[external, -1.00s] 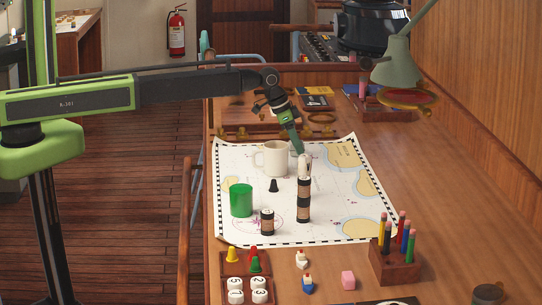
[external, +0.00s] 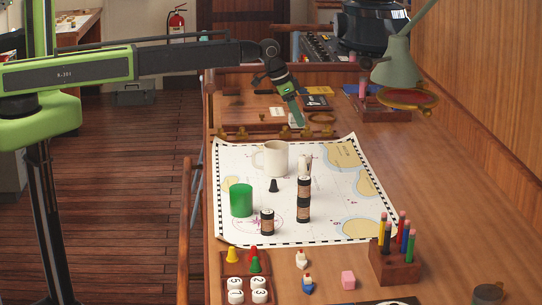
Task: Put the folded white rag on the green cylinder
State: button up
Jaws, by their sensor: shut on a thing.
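The green cylinder (external: 241,200) stands upright on the chart at its left side, and its top looks bare. My gripper (external: 299,124) is above and beyond the chart's far edge, pointing down and well away from the cylinder, to its upper right. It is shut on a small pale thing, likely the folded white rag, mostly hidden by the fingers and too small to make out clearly.
A cream mug (external: 272,160), a dark pawn (external: 273,186) and a tall banded stack (external: 303,198) stand on the chart (external: 335,222). A short banded piece (external: 267,222) is right of the cylinder. A pencil block (external: 396,263) stands front right.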

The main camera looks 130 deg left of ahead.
jog(key=w+d+r+p, duration=0.3)
jog(key=w+d, duration=0.1)
jog(key=d, duration=1.4)
jog(key=w+d+r+p, duration=0.3)
jog(key=w+d, duration=0.2)
jog(key=d, duration=1.3)
jog(key=w+d+r+p, duration=0.3)
jog(key=w+d, duration=0.1)
jog(key=d, duration=1.4)
jog(key=b, duration=0.7)
send_over(247, 188)
jog(key=s+d, duration=0.1)
jog(key=shift+m, duration=0.3)
jog(key=f, duration=0.7)
jog(key=shift+s+d+f, duration=0.1)
jog(key=shift+d+f, duration=0.05)
jog(key=shift+d, duration=0.05)
jog(key=shift+a, duration=0.3)
notch_tip(247, 188, down, 4)
jog(key=b, duration=0.4)
jog(key=shift+f+b, duration=0.15)
jog(key=shift+b, duration=0.15)
jog(key=shift+r, duration=0.2)
jog(key=shift+f, duration=0.15)
jog(key=o, duration=1.4)
jog(key=shift+c, duration=0.2)
